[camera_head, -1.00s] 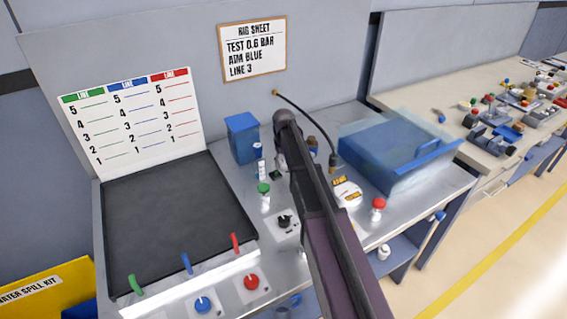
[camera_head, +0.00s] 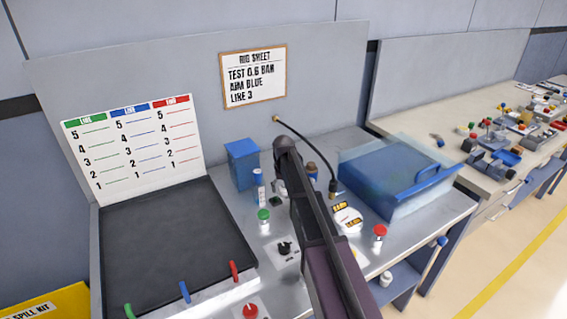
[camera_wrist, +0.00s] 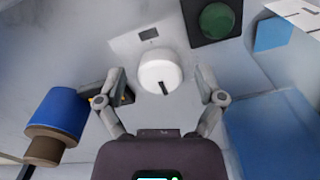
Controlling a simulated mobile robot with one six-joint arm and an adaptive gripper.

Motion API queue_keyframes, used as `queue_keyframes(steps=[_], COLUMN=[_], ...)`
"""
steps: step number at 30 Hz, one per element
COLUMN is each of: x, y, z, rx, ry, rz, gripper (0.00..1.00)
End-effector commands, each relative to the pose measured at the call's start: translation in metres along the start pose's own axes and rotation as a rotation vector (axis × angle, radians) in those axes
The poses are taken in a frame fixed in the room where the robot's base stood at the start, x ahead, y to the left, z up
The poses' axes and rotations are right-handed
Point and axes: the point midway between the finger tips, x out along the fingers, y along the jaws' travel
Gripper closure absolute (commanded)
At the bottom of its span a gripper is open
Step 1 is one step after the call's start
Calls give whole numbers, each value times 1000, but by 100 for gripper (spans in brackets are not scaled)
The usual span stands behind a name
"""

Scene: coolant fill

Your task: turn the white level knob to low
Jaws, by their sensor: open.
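The white level knob (camera_wrist: 160,72) shows in the wrist view as a round white cap with a short dark mark on its lower part. It sits on a pale plate with a small dark label above it. My gripper (camera_wrist: 160,80) is open, with one finger on each side of the knob and a gap on both sides. I cannot tell its height above the knob. In the head view my arm crosses the middle of the bench, and I cannot make out the white knob or the fingers there.
In the wrist view a blue, brown-capped cylinder (camera_wrist: 58,112) stands left and a green round part (camera_wrist: 216,20) lies above right. In the head view, a blue box (camera_head: 242,164), a black knob (camera_head: 285,248), a red button (camera_head: 379,232) and a clear-lidded blue case (camera_head: 395,180) surround my arm.

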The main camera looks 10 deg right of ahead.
Motion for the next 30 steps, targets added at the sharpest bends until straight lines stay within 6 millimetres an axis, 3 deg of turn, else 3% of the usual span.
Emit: queue_keyframes(steps=[27, 30], x=[0, -14], y=[0, 0], z=[0, 0], rx=[588, 588], ry=[0, 0], rz=[0, 0], gripper=[13, 13])
